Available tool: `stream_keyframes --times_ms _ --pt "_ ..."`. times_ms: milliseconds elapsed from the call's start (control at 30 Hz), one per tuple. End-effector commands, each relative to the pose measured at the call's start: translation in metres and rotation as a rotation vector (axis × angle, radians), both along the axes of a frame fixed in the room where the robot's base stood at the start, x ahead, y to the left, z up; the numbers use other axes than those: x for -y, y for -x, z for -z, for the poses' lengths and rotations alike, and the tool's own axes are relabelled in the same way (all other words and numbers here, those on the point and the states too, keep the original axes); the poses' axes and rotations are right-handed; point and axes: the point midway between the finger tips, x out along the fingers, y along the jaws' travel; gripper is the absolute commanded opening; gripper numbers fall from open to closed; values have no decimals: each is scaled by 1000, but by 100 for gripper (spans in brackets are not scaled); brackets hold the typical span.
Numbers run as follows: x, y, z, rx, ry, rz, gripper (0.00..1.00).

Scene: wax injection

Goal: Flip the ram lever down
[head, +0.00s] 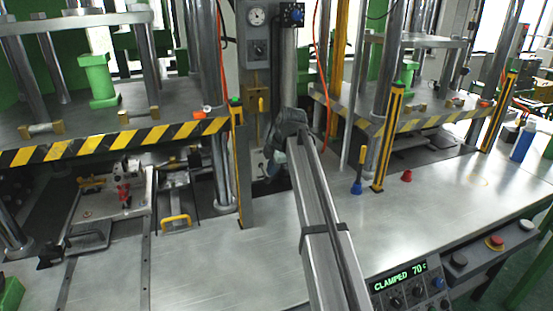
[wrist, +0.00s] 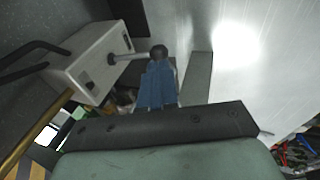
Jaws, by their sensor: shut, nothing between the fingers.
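The ram lever (wrist: 130,56) shows in the wrist view as a thin metal rod ending in a dark ball knob. It sticks out from the face of a pale box (wrist: 92,64). My gripper (wrist: 158,66) is shut and empty, its blue fingers pointing at the ball. The fingertips are very close to the ball; I cannot tell whether they touch it. In the head view my arm reaches to the central column, and its wrist hides most of the lever area. I cannot tell there whether the lever is up or down.
Presses with striped edges (head: 115,141) stand left and right of the column. A yellow-and-black post (head: 388,140), a blue-based tool (head: 357,185) and a red cap (head: 407,176) are to the right. The control panel (head: 405,285) reads CLAMPED 70c. The front bench is mostly clear.

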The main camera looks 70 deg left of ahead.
Motion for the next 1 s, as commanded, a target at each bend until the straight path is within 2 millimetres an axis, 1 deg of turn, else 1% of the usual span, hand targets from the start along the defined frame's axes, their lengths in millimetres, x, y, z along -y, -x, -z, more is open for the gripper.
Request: stream_keyframes --times_ms 33,200,367,733,900,1000 --pt "-2 1 7 0 1 0 0" --pt "-7 3 19 0 1 0 0" --pt "-9 4 24 0 0 0 0" --pt "-9 4 26 0 0 1 0" --pt "-11 5 43 0 2 1 0" --pt "-11 5 49 0 2 0 0"
